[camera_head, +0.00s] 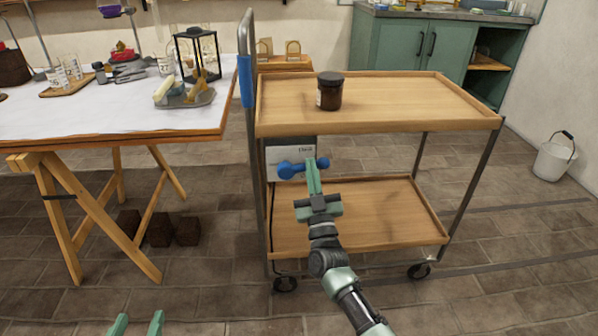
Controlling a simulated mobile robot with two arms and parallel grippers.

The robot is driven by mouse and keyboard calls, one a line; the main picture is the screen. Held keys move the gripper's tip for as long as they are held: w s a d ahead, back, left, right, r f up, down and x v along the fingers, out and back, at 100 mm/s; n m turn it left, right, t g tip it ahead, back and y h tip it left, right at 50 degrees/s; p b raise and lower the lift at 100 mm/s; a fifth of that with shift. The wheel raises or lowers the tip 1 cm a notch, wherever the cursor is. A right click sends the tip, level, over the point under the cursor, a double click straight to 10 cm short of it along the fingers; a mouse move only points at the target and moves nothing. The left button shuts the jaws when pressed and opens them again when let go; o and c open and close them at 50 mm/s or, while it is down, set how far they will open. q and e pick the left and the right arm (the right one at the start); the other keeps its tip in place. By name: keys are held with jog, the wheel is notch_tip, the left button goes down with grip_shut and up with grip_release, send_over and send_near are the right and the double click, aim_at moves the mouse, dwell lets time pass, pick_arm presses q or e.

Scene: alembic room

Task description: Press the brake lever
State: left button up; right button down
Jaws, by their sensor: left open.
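The blue brake lever (290,169) has rounded ends and sits in front of a panel (284,150) with a white label at the left end of the wooden cart (380,127). My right gripper (312,170) is at the lever, its green fingers close together and overlapping the lever's right part in the picture. I cannot tell whether they touch it. My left gripper (137,325) is open and empty at the bottom edge, far from the lever, with only its fingertips showing.
A dark lidded jar (330,92) stands on the cart's top shelf. The cart's lower shelf (414,222) is bare. A trestle table (60,125) with several items stands left. A white bucket (553,160) stands far right. The floor in front is open.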

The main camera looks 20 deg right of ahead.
pick_arm(q)
notch_tip(320, 180, up, 11)
jog(key=d+t+h+b, duration=0.2)
jog(key=t, duration=0.4)
jog(key=shift+w, duration=0.45)
pick_arm(e)
jog(key=shift+d+f+m+g+h, duration=0.1)
jog(key=shift+f+m+g+h, duration=0.25)
jog(key=shift+f+m+h, duration=0.85)
jog(key=shift+f+m+g+h, duration=0.45)
jog(key=shift+m+h, duration=0.3)
jog(key=shift+m, duration=1)
jog(key=shift+d+f+m+g+h, duration=0.1)
jog(key=shift+f+m+g+h, duration=0.2)
jog(key=shift+f+m+h, duration=0.9)
pick_arm(q)
jog(key=shift+r+t, duration=0.1)
jog(key=shift+t, duration=0.2)
pick_arm(e)
jog(key=shift+a+r+m+y, duration=0.1)
jog(key=shift+r+m+y, duration=0.15)
jog(key=shift+r, duration=0.05)
